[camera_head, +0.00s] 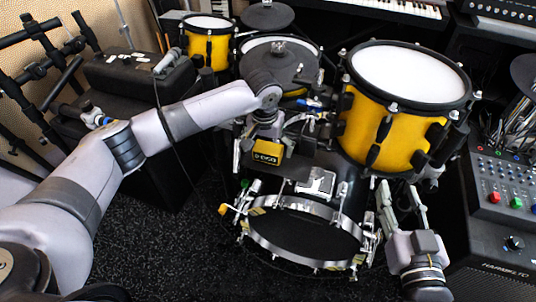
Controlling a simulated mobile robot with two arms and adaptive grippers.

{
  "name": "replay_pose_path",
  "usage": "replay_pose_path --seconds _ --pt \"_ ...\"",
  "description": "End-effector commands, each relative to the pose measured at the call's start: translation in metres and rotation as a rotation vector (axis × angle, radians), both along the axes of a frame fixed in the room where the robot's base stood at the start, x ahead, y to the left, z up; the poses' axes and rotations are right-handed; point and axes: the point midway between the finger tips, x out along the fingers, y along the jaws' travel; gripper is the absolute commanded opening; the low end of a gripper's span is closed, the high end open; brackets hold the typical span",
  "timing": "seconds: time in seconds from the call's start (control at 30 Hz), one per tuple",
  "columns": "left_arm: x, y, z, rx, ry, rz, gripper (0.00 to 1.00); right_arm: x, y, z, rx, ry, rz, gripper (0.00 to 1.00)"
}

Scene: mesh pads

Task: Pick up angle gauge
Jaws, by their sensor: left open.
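A small yellow and black box with lettering on its face (268,152), which looks like the angle gauge, is just below my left wrist, above the bass drum. My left gripper (264,156) reaches down at it from above. Its fingers are apart, one on each side of the box; I cannot tell whether they touch it. What lies under the box is hard to make out. My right gripper (401,190) is at the lower right, pointing away from me beside the bass drum, with its two fingers apart and nothing between them.
A bass drum (304,232) with a chrome hoop lies in front. A large yellow drum (392,132) stands at right, a smaller yellow drum (207,49) at the back left. A mixer (507,183) is at the right edge. Black cases (137,72) stand at left. Carpet at lower left is clear.

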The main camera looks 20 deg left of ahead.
Motion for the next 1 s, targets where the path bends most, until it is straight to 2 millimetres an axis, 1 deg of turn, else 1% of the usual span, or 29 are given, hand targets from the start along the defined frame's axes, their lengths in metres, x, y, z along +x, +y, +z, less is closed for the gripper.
replay_pose_path --seconds 0.03,0.2,0.3,0.5,1.0 --pt "0.001 0.0 -0.006 0.0 0.0 0.0 0.92 0.001 0.002 0.005 0.01 -0.038 0.003 0.4" --pt "0.002 0.0 -0.012 0.0 0.0 0.0 0.92 0.002 0.004 0.022 0.032 -0.121 0.008 0.4" --pt "0.002 0.0 -0.013 0.0 -0.001 -0.001 0.92 0.002 0.004 0.026 0.035 -0.135 0.008 0.4" --pt "0.002 0.0 -0.013 -0.001 -0.001 -0.001 0.91 0.002 0.004 0.026 0.035 -0.135 0.008 0.4" --pt "0.002 0.0 -0.013 0.0 -0.001 -0.001 0.58 0.002 0.004 0.027 0.035 -0.135 0.008 0.4"
